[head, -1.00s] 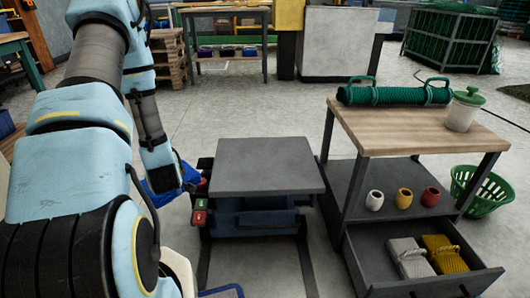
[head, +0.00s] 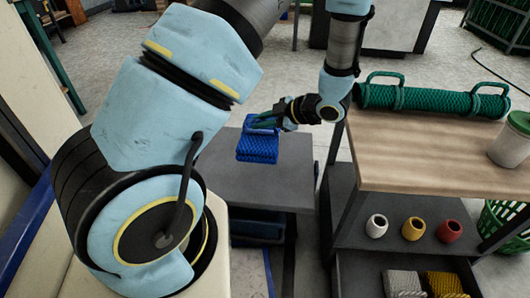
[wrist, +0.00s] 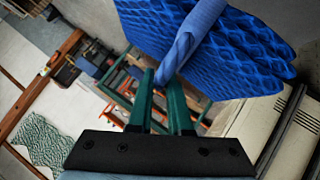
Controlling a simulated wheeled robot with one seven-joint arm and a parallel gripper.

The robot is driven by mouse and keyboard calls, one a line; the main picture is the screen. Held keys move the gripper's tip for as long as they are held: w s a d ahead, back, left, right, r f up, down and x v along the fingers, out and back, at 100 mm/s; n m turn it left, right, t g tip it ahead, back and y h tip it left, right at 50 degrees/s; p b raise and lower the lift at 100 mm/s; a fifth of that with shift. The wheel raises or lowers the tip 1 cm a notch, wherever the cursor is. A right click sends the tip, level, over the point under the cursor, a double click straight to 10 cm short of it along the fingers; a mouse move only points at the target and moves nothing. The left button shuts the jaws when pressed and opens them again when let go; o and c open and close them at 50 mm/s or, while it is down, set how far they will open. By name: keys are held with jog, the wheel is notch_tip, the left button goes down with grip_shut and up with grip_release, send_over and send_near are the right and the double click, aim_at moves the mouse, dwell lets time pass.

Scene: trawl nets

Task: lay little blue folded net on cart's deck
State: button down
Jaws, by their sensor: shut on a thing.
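The little blue folded net (head: 257,150) hangs from my gripper (head: 268,119) in the head view. It appears over the grey deck of the cart (head: 228,185); whether it touches the deck I cannot tell. In the wrist view the blue net (wrist: 215,50) fills the upper right, and the green fingers of my gripper (wrist: 168,82) are shut on its rope handle. Part of the deck is hidden behind my arm and the net.
A wooden-topped bench (head: 430,155) stands right of the cart, carrying a long green net roll (head: 430,99) and a lidded jar (head: 512,140). Its shelf holds white, yellow and red pots. An open drawer below holds a grey net (head: 403,284) and a yellow net (head: 446,285).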

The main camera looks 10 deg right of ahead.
aim_at(262, 137)
jog(key=f+b, duration=0.1)
jog(key=f, duration=0.1)
jog(key=f+b, duration=0.1)
jog(key=f, duration=0.2)
jog(key=shift+s+d+f, duration=0.1)
jog(key=shift+d+f, duration=0.1)
jog(key=shift+f, duration=0.1)
jog(key=shift+f+b, duration=0.55)
jog(key=shift+f, duration=1.55)
jog(key=shift+f, duration=0.1)
